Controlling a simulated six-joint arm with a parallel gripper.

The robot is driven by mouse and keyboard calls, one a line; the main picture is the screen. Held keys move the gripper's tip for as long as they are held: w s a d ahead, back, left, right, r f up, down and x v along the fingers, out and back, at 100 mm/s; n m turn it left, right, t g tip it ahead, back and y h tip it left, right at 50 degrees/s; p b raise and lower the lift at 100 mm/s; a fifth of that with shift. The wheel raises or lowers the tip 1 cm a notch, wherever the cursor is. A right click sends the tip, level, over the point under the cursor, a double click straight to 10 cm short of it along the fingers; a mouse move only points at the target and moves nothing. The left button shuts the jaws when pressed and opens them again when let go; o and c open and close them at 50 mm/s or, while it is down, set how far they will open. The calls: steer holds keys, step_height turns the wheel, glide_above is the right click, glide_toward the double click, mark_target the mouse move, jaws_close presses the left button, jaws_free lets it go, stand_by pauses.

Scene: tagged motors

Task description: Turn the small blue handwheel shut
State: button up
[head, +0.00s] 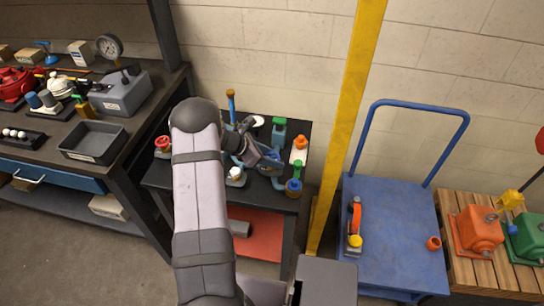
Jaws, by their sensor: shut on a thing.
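My gripper (268,160) is over the small dark table behind my arm, with its fingers pointing right and down. It is shut on a blue part that looks like the small blue handwheel (273,168). The fingers hide much of this wheel, so how far it is turned cannot be told. Another blue round top (293,185) with an orange-brown base stands at the table's front right corner, apart from the fingers.
Near my gripper on the table (160,178) stand a red-topped piece (162,145), a white-topped piece (235,173), a green piece (279,130) and an orange-topped piece (300,145). A yellow post (345,120) rises right of the table. A blue cart (390,220) stands beyond it.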

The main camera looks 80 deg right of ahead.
mark_target(272, 157)
steer(key=m+y+b, duration=0.1)
steer(key=m+g+y+b, duration=0.1)
steer(key=m, duration=0.1)
steer(key=m+y+b, duration=0.1)
steer(key=shift+f+g, duration=0.25)
steer(key=shift+g, duration=0.05)
steer(key=m+y+b, duration=0.2)
steer(key=b, duration=0.1)
steer(key=shift+r+m, duration=0.1)
steer(key=shift+m, duration=0.3)
steer(key=shift+r+m+y+b, duration=0.2)
steer(key=shift+m+y+b, duration=0.2)
steer(key=shift+m, duration=0.1)
steer(key=o, duration=1.1)
steer(key=shift+c, duration=0.2)
steer(key=shift+r, duration=0.1)
step_height(272, 157, up, 10)
steer(key=shift+f+b, duration=0.1)
steer(key=shift+b, duration=0.65)
